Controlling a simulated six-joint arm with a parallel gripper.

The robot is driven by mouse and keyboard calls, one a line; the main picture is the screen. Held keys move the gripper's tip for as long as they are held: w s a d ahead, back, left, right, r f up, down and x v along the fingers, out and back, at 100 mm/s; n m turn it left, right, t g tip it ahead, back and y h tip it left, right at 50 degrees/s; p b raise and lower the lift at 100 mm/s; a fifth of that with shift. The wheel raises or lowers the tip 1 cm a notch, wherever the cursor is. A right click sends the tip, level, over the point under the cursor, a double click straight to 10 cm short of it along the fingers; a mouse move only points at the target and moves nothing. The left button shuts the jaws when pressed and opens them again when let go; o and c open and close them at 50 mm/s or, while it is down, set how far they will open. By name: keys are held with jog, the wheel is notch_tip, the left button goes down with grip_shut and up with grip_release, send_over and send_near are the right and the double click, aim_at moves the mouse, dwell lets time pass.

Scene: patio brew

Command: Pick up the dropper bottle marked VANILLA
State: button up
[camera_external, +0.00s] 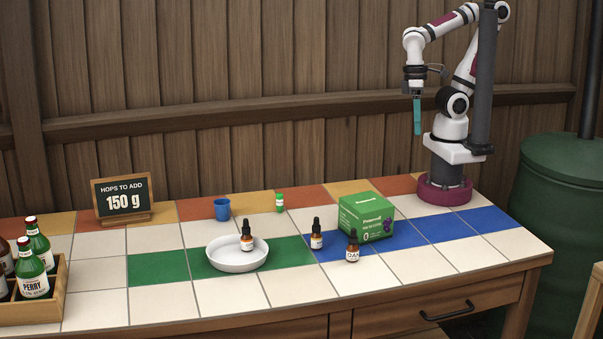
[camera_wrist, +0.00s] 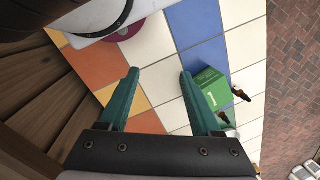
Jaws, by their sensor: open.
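Three dark dropper bottles with black tops and white labels show in the external view. One bottle (camera_external: 247,240) is at the white dish, one (camera_external: 316,238) stands between dish and green box, and one (camera_external: 352,250) stands in front of the box. The front one's label seems to read OAK; the other labels are too small to read, so I cannot tell which is VANILLA. In the wrist view a dropper bottle (camera_wrist: 240,93) shows beside the box. My gripper (camera_external: 417,132) is high above the table's back right, far from the bottles. Its teal fingers (camera_wrist: 160,76) are apart and empty.
A sign (camera_external: 122,199) and a wooden crate (camera_external: 58,285) with bottles stand left. The front tiles are clear.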

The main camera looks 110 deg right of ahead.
jog(key=shift+o, duration=0.2)
jog(key=w+a+f+m+y, duration=0.1)
jog(key=w+a+m+y, duration=0.15)
jog(key=w, duration=0.35)
jog(key=w+a+f+m+g+y, duration=0.1)
jog(key=w+m+y, duration=0.15)
jog(key=w, duration=0.35)
jog(key=w+a+f+m+y, duration=0.1)
jog(key=w+f+m+y, duration=0.15)
jog(key=w, duration=0.45)
jog(key=m+t+y, duration=0.4)
jog(key=m, duration=0.3)
send_near(316, 239)
jog(key=x, duration=0.4)
jog(key=f+x, duration=0.1)
jog(key=x, duration=0.4)
jog(key=shift+s+d, duration=0.1)
jog(key=shift+d, duration=0.1)
grip_shut()
